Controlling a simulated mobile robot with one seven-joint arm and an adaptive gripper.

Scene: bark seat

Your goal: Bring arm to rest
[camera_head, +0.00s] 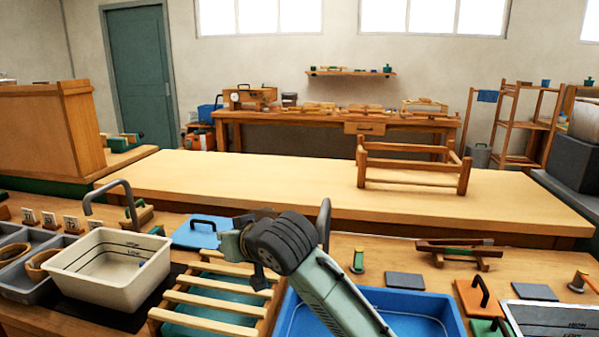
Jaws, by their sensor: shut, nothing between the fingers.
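My arm (345,300) comes up from the bottom middle of the view and bends at a dark ribbed joint. My gripper (260,279) shows small and dark below that joint, shut and empty. It hangs in front of the slatted wooden rack (213,299), with no clear sign of touching it. Part of the gripper is hidden behind the arm's own links.
A white basin (110,268) stands left of the rack. A blue tray (430,303) lies under and right of my arm. A small wooden frame (465,251) and an orange board (480,298) are further right. A pale bench (300,190) with a wooden stool frame (415,165) stands behind.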

